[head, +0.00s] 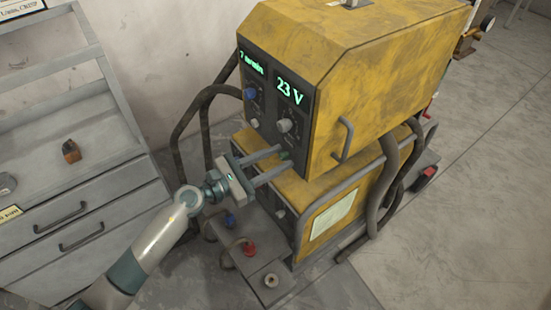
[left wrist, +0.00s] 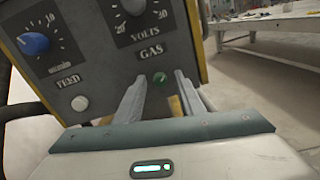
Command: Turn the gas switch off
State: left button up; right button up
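I cannot tell whether the fingertips touch the panel. My right gripper is in neither view.
The yellow welding machine (head: 370,55) has a 23 V display (head: 290,90), a blue knob (head: 250,93) and a grey volts knob (head: 285,125). A white FEED button (left wrist: 80,103) is left of the gas switch. A grey drawer cabinet (head: 80,210) stands at the left.

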pick_arm(q)
grip_shut()
jog(key=shift+n, duration=0.4)
jog(key=shift+s+d+n+t+p, duration=0.1)
jog(key=shift+n+t+p, duration=0.25)
jog(key=shift+n+p, duration=2.75)
jog(key=shift+n+t+p, duration=0.25)
jog(key=shift+n+t, duration=0.1)
jog(key=shift+n, duration=5.55)
jog(key=shift+f, duration=0.1)
grip_release()
